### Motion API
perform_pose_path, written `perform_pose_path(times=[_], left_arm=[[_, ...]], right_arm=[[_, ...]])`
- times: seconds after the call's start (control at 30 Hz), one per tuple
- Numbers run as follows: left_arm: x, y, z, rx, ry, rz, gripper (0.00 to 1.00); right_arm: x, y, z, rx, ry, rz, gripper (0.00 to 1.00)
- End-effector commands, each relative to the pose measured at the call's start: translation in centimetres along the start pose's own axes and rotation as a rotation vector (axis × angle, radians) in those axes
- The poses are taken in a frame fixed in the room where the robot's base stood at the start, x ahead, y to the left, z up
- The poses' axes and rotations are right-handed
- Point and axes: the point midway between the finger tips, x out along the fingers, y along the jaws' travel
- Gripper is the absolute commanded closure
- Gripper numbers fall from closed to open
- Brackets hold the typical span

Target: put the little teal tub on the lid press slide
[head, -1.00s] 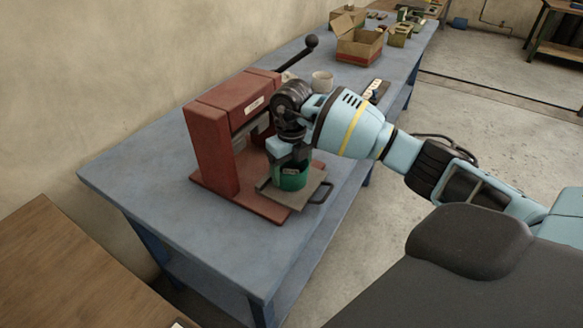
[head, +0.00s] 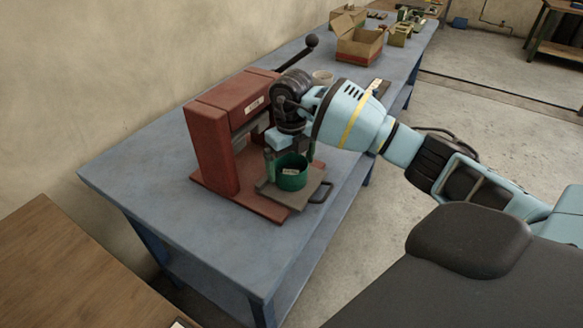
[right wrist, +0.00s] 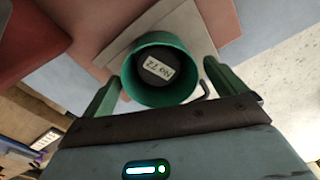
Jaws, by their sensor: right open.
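The little teal tub (head: 291,178) stands upright on the lid press slide (head: 312,193), the grey plate with a dark handle at the front of the red press (head: 213,150). In the right wrist view the tub (right wrist: 160,98) shows its open top and a label reading "No 72" inside, with the slide (right wrist: 118,52) under it. My right gripper (head: 290,160) is open just above and around the tub. In the right wrist view its green fingers (right wrist: 161,88) stand apart on both sides of the tub, with gaps. My left gripper is not in view.
The press's black-knobbed lever (head: 311,42) rises behind my right wrist. The table's near left part is clear.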

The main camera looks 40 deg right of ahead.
Motion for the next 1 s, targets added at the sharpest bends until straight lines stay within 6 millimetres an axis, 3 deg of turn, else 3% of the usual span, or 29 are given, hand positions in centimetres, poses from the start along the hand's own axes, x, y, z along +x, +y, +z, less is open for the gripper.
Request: perform_pose_path(times=[0.3,0.5,1.0], left_arm=[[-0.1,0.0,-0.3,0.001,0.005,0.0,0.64],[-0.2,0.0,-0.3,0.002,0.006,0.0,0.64],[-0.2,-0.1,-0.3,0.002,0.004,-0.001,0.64]], right_arm=[[-6.6,0.0,0.1,0.0,-0.003,0.0,0.04],[-9.2,0.0,0.0,0.0,-0.001,0.001,0.04],[-10.0,0.0,0.0,0.0,0.002,0.001,0.04]])
